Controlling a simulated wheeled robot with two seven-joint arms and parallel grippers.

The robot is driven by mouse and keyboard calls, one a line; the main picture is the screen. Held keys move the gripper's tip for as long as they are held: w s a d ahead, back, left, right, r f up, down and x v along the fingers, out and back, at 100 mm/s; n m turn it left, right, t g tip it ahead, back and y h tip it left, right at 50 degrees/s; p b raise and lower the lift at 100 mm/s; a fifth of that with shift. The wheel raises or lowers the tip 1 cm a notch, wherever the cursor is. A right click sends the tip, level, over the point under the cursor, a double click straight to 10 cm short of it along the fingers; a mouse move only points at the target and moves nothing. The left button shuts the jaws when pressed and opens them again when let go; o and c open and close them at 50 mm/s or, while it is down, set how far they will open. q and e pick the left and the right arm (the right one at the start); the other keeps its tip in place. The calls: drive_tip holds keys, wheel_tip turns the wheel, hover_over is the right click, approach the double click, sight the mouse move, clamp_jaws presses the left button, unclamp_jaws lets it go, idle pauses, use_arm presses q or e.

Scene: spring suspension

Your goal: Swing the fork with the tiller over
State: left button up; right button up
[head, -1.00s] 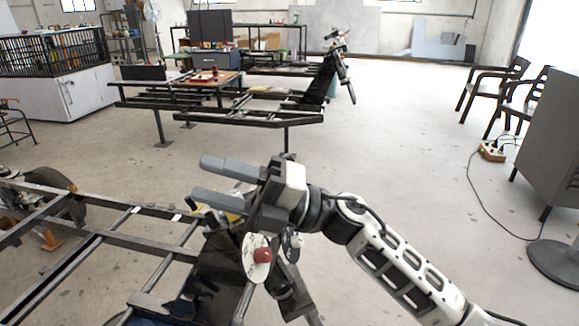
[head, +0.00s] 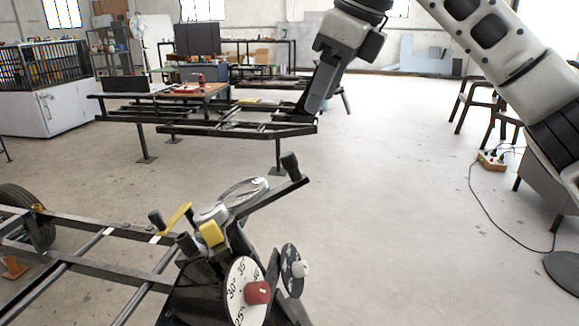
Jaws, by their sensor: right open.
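The tiller (head: 268,199) is a dark bar rising to the right from the top of the front assembly, with a black upright grip (head: 290,165) at its outer end. A second dark grip (head: 157,220) stands at the left. One finger mostly hides the other. My left gripper is out of view.
A frame (head: 90,250) with crossbars runs off left, near a wheel (head: 28,215). A smaller dark disc (head: 292,270) stands beside the dial. Another frame on posts (head: 210,125) stands behind. Chairs (head: 478,100) and a power strip (head: 491,161) are at right. The middle floor is clear.

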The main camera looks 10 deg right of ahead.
sight(294, 156)
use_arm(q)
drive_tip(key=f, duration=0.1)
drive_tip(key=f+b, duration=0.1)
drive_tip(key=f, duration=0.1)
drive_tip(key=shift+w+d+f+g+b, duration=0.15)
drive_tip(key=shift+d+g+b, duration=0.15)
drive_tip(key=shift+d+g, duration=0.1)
use_arm(e)
drive_tip(key=x, duration=1.4)
drive_tip(key=shift+a+f, duration=0.3)
drive_tip(key=shift+f, duration=0.05)
drive_tip(key=shift+c, duration=0.3)
clamp_jaws()
